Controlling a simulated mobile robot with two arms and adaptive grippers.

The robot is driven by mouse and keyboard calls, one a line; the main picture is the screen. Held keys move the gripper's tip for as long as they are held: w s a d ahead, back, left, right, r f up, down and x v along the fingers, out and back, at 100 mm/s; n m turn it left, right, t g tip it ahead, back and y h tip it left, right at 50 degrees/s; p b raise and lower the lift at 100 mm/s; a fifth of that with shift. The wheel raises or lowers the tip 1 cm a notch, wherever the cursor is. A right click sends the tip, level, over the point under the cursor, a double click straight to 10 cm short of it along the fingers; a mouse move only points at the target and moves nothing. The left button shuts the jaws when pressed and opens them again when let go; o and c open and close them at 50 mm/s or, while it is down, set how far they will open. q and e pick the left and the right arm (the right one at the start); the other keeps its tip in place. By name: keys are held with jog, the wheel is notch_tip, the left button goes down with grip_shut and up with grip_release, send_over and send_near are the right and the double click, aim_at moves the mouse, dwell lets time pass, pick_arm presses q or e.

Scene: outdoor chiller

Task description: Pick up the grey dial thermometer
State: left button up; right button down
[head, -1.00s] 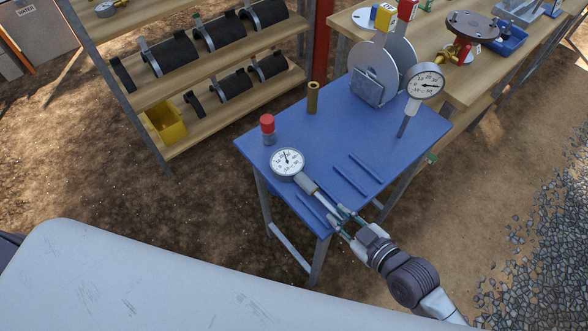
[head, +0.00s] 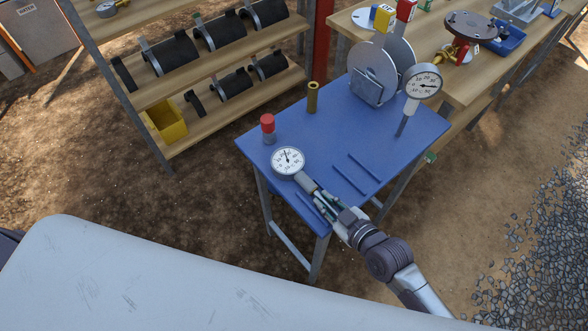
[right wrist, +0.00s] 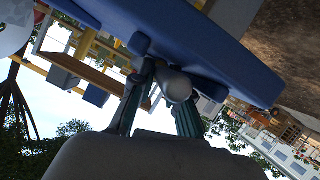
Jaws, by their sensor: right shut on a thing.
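A dial thermometer with a round white face (head: 288,161), grey rim and grey collar (head: 306,182) lies along the front of the blue table (head: 300,130). Its stem points toward my right arm. My right gripper (head: 322,201) is shut on the stem below the collar, low over the table's near corner. In the right wrist view the two fingers (right wrist: 160,105) stand either side of a rounded grey end (right wrist: 176,86), below the blue table edge (right wrist: 190,40). A second dial thermometer (head: 424,83) stands upright at the table's right. My left gripper is not in view.
Thin blue rails (head: 349,180) lie on the table beside the held stem. A red-capped cylinder (head: 268,128), a brass tube (head: 312,98) and a holder with grey discs (head: 374,73) stand behind. A wooden shelf (head: 220,85) is at the back left.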

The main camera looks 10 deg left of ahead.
jog(key=shift+s+d+f, duration=0.1)
jog(key=shift+d+f, duration=0.05)
jog(key=shift+f, duration=0.1)
